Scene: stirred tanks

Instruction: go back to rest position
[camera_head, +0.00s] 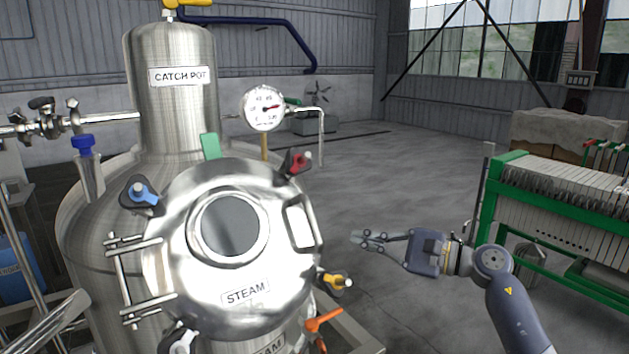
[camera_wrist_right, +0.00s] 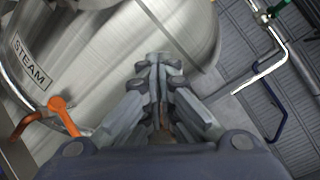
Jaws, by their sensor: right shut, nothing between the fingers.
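My right gripper (camera_head: 362,240) is shut and empty. It is held in the air to the right of the steel tank, apart from it, with its fingers pointing left toward the tank. In the right wrist view the closed fingers of the gripper (camera_wrist_right: 157,62) meet in the middle, with the tank wall behind them. The tank's round lid (camera_head: 185,250) carries a dark window and a STEAM label. My left gripper does not show in the head view.
Coloured clamp knobs sit around the lid: blue (camera_head: 143,193), red (camera_head: 299,162) and yellow (camera_head: 338,282). An orange handle (camera_head: 324,320) sticks out below. A pressure gauge (camera_head: 264,109) stands above. A green-framed filter press (camera_head: 560,205) is at the right. Open floor (camera_head: 400,180) lies between.

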